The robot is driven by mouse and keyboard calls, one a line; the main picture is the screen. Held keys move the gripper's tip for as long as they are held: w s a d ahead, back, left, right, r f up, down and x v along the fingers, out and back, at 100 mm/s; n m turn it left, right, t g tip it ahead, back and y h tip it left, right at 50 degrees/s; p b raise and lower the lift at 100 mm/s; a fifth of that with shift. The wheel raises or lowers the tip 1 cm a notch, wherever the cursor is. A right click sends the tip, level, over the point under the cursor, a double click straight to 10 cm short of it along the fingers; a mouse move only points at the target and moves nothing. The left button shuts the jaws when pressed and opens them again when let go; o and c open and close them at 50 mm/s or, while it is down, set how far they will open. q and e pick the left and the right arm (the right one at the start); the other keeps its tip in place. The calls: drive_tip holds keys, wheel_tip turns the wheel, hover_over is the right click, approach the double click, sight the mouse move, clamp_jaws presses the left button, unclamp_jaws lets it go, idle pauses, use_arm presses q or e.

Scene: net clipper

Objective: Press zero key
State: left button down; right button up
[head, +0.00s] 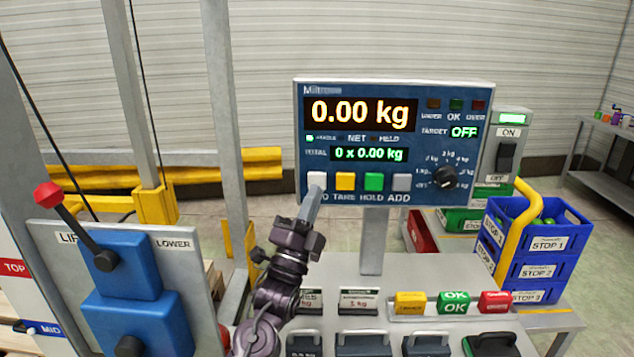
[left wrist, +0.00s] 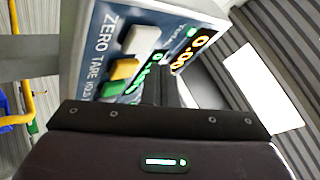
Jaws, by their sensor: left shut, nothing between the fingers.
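The scale's display panel (head: 400,143) stands on a post and reads 0.00 kg in orange digits. The white zero key (head: 317,180) is the leftmost of the keys along its lower edge. In the left wrist view the white zero key (left wrist: 142,38) shows beside the word ZERO, and the panel (left wrist: 150,30) is tilted. My left gripper (head: 314,192) is shut and empty. Its tip is at or just below the white key and covers part of the ZERO label. I cannot tell whether it touches the key. My right gripper is not in view.
A yellow tare key (head: 345,181), a green hold key (head: 374,181) and a grey add key (head: 401,182) sit right of the zero key. A lift lever with a red knob (head: 47,194) stands at the left. Blue crates (head: 540,245) stand at the right.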

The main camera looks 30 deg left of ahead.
use_arm(q)
drive_tip(key=s+d, duration=0.2)
drive_tip(key=s, duration=0.1)
drive_tip(key=shift+s, duration=0.15)
idle(0.9)
